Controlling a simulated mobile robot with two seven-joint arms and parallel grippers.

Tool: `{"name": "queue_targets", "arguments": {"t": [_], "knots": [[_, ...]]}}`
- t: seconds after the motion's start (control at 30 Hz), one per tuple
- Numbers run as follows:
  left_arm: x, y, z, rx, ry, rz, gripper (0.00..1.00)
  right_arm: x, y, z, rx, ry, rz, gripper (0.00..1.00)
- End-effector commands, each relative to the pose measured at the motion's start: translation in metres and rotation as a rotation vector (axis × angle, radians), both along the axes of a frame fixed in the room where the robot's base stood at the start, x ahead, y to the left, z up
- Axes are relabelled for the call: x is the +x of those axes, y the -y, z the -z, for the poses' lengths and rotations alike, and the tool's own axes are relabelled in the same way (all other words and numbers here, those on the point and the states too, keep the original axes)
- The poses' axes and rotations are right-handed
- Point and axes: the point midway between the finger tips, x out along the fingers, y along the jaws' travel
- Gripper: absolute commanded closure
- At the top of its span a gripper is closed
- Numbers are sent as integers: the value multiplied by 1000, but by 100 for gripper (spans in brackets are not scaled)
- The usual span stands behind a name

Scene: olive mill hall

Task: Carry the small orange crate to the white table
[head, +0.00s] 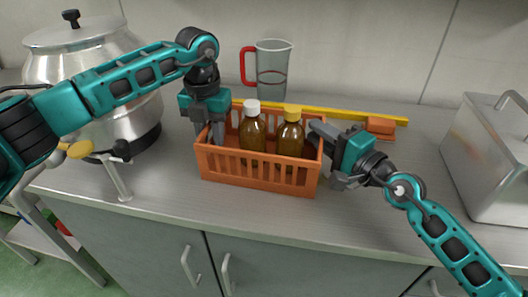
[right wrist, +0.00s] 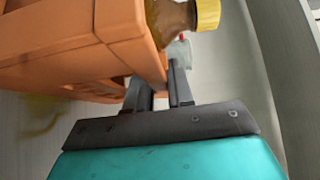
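The small orange crate (head: 258,178) stands on the grey counter in the head view, with two brown bottles inside, one white-capped (head: 252,130) and one yellow-capped (head: 290,138). My left gripper (head: 211,132) is at the crate's left end, its fingers on either side of the end wall and apparently shut on it. My right gripper (head: 325,138) is at the right end. In the right wrist view its fingers (right wrist: 160,90) are close together at the crate's end wall (right wrist: 128,30), apparently closed on it. I cannot make out the white table.
A steel vessel (head: 85,68) with a tap stands left and a steel box (head: 490,155) right. Behind the crate are a clear jug with red handle (head: 273,72) and a yellow bar with an orange block (head: 381,125). Green floor shows at lower left.

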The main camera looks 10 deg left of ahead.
Motion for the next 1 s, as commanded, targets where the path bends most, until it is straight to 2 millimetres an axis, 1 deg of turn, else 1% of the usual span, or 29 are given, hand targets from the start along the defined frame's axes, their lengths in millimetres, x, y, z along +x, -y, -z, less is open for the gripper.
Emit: {"name": "queue_targets", "arguments": {"t": [0.03,0.2,0.27,0.53,0.73,0.87,1.0], "knots": [[0,0,0,0,0,0,77,0,0,0,-1,-1,0,84],[0,0,0,0,0,0,94,0,0,0,-1,-1,0,100],[0,0,0,0,0,0,99,0,0,0,-1,-1,0,100],[0,0,-1,0,1,0,100,0,0,1,-1,-1,0,100],[1,0,-5,-1,3,0,100,0,0,-5,2,4,1,100],[1,0,-11,-1,4,0,100,0,0,-11,2,4,1,100],[1,0,-22,-1,4,0,100,0,0,-22,2,4,1,100]]}}
